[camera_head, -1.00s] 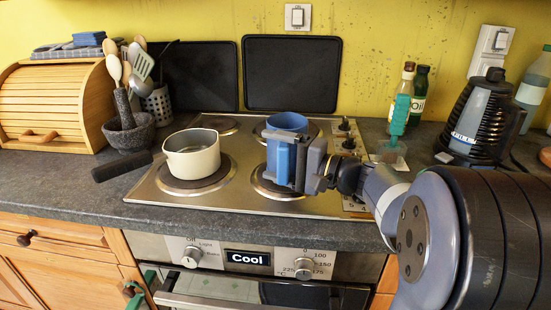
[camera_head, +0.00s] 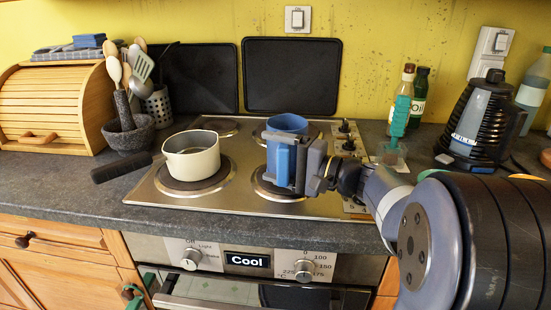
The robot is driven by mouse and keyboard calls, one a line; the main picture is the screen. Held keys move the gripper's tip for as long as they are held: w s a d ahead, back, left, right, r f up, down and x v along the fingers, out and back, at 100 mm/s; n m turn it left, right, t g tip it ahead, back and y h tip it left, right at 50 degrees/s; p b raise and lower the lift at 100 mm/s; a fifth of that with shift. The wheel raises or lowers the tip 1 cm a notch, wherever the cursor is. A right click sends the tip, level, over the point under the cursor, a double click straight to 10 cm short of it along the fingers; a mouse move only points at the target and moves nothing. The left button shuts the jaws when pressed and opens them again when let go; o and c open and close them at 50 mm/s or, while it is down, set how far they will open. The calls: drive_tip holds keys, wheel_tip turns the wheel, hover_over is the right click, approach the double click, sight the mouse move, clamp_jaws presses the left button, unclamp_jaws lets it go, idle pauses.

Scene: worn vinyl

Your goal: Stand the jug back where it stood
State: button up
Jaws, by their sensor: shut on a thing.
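The blue jug (camera_head: 287,124) is upright over the right side of the hob, its rim and upper body showing above my gripper. My gripper (camera_head: 291,162) is shut on the jug from the front right, and its fingers hide much of the jug's lower part. The jug appears over or on the front right hotplate (camera_head: 273,191). I cannot tell whether its base touches the hob.
A cream saucepan (camera_head: 192,157) stands on the front left hotplate, its dark handle pointing left. A mortar with utensils (camera_head: 128,134) stands further left. Bottles (camera_head: 419,95) and a black kettle (camera_head: 480,120) stand to the right. The worktop in front of the saucepan (camera_head: 80,205) is clear.

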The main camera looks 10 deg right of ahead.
drive_tip(key=shift+f+b, duration=0.65)
drive_tip(key=shift+b, duration=0.05)
idle(0.5)
drive_tip(key=o, duration=1.9)
drive_tip(key=shift+o, duration=0.3)
drive_tip(key=shift+f, duration=0.1)
drive_tip(key=shift+s+d, duration=0.1)
drive_tip(key=shift+b+v, duration=0.4)
drive_tip(key=shift+v, duration=3.45)
